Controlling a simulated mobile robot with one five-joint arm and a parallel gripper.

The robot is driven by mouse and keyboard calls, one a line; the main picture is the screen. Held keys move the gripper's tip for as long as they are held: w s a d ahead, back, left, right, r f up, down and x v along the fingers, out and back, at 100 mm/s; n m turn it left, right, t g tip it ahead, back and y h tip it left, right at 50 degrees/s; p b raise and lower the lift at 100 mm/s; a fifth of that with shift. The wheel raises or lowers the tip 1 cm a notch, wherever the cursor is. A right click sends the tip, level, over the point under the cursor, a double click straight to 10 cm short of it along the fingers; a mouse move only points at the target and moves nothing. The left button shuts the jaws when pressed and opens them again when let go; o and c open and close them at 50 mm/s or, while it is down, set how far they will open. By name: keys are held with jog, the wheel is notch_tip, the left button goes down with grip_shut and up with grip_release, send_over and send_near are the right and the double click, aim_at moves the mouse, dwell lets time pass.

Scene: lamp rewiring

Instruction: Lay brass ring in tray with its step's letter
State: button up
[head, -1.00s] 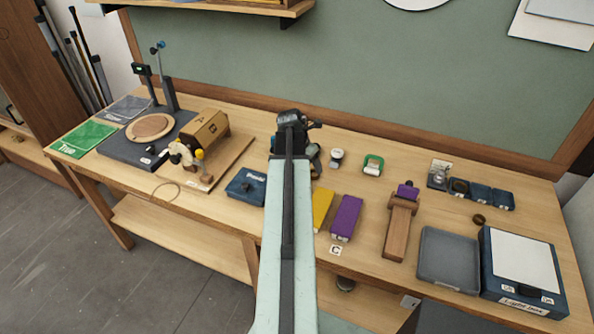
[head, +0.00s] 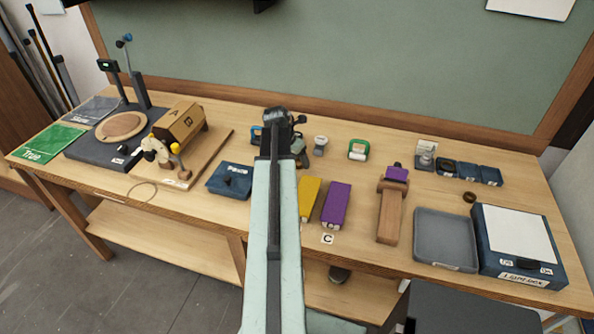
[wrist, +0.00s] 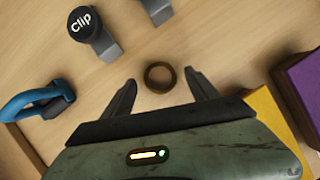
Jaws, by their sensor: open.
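In the wrist view, a dark brass-brown ring (wrist: 160,77) lies flat on the wooden bench. My gripper (wrist: 160,82) is open, with one finger on each side of the ring and visible gaps. My own arm hides this ring in the head view. A similar dark ring (head: 469,197) lies at the right of the bench, behind a grey tray (head: 445,263). Small dark blue trays (head: 490,176) stand in a row at the back right. I cannot read letters on them. A card marked C (head: 328,239) lies at the front edge.
A yellow block (head: 309,194) and a purple block (head: 336,204) stand right of my arm. A Clip knob (wrist: 84,23) and a blue handle (wrist: 35,102) are left of my gripper. A wooden tool (head: 389,212) and a light box (head: 520,267) are further right.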

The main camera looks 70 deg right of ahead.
jog(key=shift+d+f, duration=0.15)
jog(key=shift+f, duration=0.2)
grip_shut()
jog(key=shift+r, duration=0.1)
